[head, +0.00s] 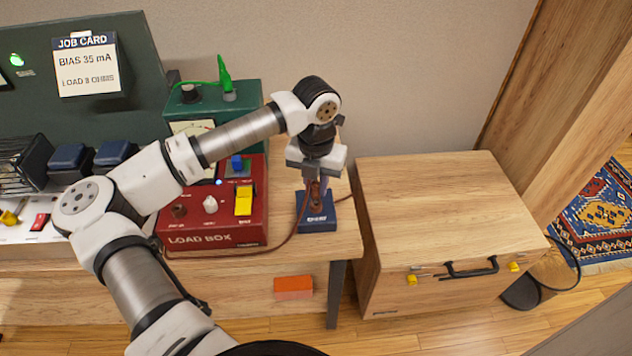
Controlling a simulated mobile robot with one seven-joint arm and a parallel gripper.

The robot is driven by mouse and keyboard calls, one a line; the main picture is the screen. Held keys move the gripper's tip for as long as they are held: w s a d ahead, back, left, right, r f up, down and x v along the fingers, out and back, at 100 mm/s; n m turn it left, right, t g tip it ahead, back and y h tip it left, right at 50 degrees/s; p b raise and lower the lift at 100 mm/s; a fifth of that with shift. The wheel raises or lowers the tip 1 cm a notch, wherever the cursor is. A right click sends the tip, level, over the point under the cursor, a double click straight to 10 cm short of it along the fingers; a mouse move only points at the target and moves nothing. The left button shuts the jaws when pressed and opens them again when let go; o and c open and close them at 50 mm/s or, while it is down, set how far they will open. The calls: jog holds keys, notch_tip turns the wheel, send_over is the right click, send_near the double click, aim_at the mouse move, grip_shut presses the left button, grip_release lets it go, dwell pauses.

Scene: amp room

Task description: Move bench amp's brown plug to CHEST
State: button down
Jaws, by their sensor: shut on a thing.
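My gripper (316,184) points down at the right end of the bench, shut on the brown plug (315,192). The plug is mostly hidden between the fingers. It is at the top of a small blue block (317,222) with a white label too small to read surely. I cannot tell whether the plug is seated in the block or just above it. A brown cable (290,240) runs from near the block along the front of the red load box (210,225). The wooden chest (440,205) stands right of the bench, lid closed, with a black handle and yellow latches.
The green meter box (245,97) with a green plug stands behind the load box. Yellow (243,200) and blue (237,163) parts sit on the load box. The chest lid is clear.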

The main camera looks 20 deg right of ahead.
jog(key=shift+f+b, duration=1.05)
jog(key=shift+b, duration=0.2)
dwell(0.4)
jog(key=c, duration=1.2)
grip_release()
notch_tip(320, 180, up, 14)
jog(key=b, duration=0.2)
jog(key=shift+f, duration=0.1)
